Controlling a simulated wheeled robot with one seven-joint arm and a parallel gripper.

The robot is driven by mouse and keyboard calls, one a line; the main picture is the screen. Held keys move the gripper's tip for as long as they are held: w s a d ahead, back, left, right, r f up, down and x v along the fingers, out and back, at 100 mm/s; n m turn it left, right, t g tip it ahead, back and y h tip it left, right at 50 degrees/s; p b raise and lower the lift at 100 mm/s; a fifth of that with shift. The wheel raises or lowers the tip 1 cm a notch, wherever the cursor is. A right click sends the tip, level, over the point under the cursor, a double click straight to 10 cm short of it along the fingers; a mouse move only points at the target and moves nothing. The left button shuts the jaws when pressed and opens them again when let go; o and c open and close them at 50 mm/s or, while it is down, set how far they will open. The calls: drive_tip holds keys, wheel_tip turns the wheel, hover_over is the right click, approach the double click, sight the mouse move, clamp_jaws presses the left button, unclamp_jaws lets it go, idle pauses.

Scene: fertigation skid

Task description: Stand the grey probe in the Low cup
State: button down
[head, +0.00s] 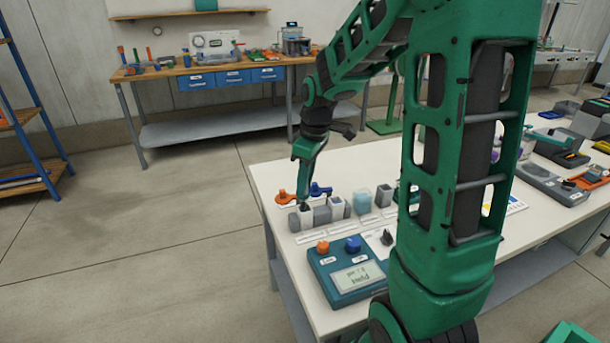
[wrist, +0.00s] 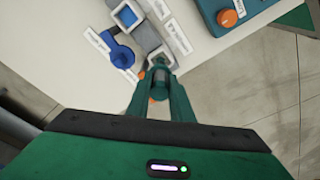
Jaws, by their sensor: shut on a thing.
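Most of the probe is hidden by the fingers. Its lower end is at or just above a grey cup (head: 305,215); I cannot tell whether it is inside. An orange piece (head: 285,198) and a blue piece (head: 320,190) stand beside the cups. The cup labels (head: 312,237) are unreadable, so I cannot tell which is Low.
A teal meter box (head: 346,282) with orange and blue knobs lies in front of the cups. A pale blue cup (head: 362,203) and another grey cup (head: 383,195) stand to the right. My arm hides the table's middle. The floor left of the table is clear.

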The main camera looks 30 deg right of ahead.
drive_tip(key=shift+f, duration=2.15)
drive_tip(key=c, duration=1.5)
unclamp_jaws()
drive_tip(key=shift+r, duration=0.1)
drive_tip(key=shift+r, duration=3.4)
